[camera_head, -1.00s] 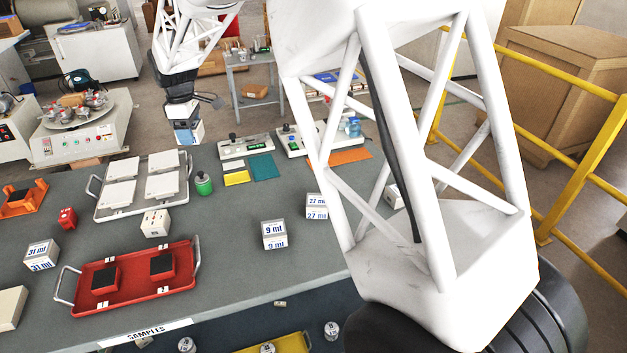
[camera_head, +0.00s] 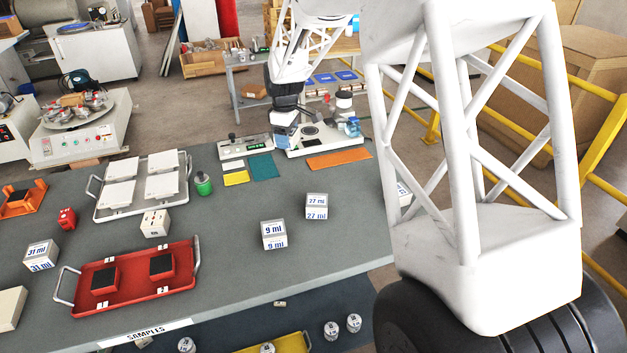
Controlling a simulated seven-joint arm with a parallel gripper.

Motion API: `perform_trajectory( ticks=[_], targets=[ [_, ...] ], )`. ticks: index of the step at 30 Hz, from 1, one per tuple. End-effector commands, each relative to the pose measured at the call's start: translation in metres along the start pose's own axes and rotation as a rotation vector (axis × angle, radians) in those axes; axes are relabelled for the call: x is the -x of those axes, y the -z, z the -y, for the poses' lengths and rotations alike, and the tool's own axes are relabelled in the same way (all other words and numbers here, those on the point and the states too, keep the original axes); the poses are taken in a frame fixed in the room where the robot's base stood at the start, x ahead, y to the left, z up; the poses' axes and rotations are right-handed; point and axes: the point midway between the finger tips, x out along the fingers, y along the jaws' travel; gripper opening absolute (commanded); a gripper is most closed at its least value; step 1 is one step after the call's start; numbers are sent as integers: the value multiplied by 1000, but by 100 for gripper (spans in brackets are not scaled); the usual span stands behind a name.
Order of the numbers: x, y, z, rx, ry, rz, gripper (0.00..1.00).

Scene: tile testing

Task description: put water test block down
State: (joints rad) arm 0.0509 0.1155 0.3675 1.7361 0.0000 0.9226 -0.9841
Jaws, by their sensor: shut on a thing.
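My gripper (camera_head: 284,122) is at the far side of the table, at the end of my white lattice arm. It is shut on a small white and blue block (camera_head: 282,139), seen mostly at its lower part, any label too small to read. The block is at the left end of a white bench instrument (camera_head: 325,148); I cannot tell whether it touches it. Similar blocks marked 9 ml (camera_head: 274,235), 27 ml (camera_head: 316,207) and 31 ml (camera_head: 41,255) stand on the grey table (camera_head: 225,265). Another block (camera_head: 403,194) is partly hidden behind my arm.
A second instrument with a green display (camera_head: 245,147) stands just left. Yellow, teal (camera_head: 264,167) and orange (camera_head: 339,160) mats lie in front. A green bottle (camera_head: 204,184), a white-tile tray (camera_head: 142,213) and a red tray (camera_head: 130,292) are at left.

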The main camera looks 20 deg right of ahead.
Motion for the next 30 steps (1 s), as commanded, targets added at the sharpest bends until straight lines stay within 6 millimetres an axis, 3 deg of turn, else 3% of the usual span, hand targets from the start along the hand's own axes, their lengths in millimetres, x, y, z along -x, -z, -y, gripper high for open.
perform_trajectory(
  ticks=[6,15,30],
  targets=[
    [-14,-54,-21,-72,0,0,28],
    [-27,-101,-36,-136,-1,0,28],
    [-30,-111,-38,-148,-1,0,28]
  ],
)
